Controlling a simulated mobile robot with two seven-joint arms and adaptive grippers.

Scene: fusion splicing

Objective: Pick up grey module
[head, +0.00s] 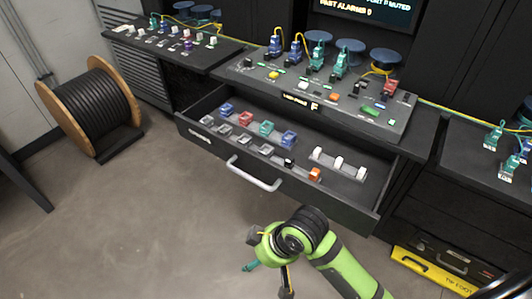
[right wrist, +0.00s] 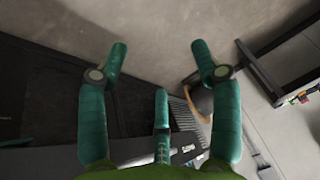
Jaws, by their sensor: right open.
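Several grey modules sit in the front row of the open drawer (head: 350,193) in the head view; one grey module (head: 245,139) is near the middle of that row. I cannot tell which one the task means. My right gripper (head: 264,266) is in front of the drawer, apart from the modules, at the end of the green arm. In the right wrist view the right gripper (right wrist: 160,62) has its teal fingers spread wide with nothing between them. No grey module is clearly visible in that view. My left gripper is not in view.
The drawer also holds blue, red (head: 246,118), teal, black, orange (head: 315,174) and white modules. Its handle (head: 252,174) sticks out in front. A console (head: 325,95) stands above it. A cable reel (head: 92,108) stands at left. The floor (head: 130,220) is open.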

